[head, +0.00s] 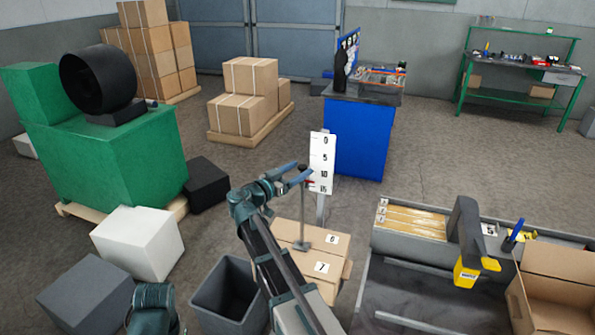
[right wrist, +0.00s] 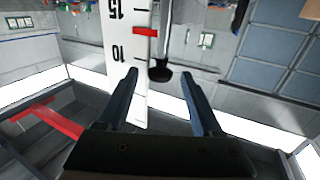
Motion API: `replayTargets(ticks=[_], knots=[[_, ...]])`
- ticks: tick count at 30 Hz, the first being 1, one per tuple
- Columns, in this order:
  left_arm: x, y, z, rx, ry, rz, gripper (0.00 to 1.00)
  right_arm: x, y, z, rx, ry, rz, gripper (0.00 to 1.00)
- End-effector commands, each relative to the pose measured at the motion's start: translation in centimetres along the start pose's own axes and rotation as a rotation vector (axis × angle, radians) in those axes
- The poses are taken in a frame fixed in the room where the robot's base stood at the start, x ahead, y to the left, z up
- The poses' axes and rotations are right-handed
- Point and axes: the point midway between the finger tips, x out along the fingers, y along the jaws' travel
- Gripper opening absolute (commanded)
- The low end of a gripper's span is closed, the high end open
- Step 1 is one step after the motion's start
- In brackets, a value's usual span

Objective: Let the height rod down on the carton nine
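The height rod (head: 304,215) stands upright beside a white scale board (head: 322,160) marked 0, 5, 10 and 15. Its dark foot seems to be at the top of a brown carton (head: 287,232), whose labels look like 6 and 7; I see no 9. My right gripper (head: 304,168) is open at the rod's dark upper knob. In the right wrist view the knob (right wrist: 160,73) shows between the open fingertips, apparently not gripped. The scale's red mark (right wrist: 145,31) is beside it. Only a teal part of my left arm shows at the bottom; its gripper is hidden.
A dark open bin (head: 228,290) stands left of the carton. A grey bench (head: 425,290) with card slots (head: 412,218), a yellow-and-black tool (head: 467,245) and an open box (head: 550,265) is at the right. A blue cabinet (head: 360,140) stands behind the scale.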

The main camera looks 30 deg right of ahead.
Motion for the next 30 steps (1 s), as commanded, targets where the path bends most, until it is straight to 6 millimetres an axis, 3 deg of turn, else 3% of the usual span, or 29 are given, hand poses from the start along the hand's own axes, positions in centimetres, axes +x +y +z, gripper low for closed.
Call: replayTargets(ticks=[8,22,30], knots=[[0.0,0.0,0.0,0.0,0.0,0.0,0.27,-0.8,0.0,0.0,0.0,0.0,-0.002,0.67],[0.0,0.0,0.0,0.0,0.0,0.0,0.27,-10.1,0.0,0.0,0.0,0.0,-0.004,0.67],[0.0,0.0,0.0,0.0,0.0,0.0,0.27,-13.3,0.0,0.0,0.0,0.0,-0.001,0.67]])
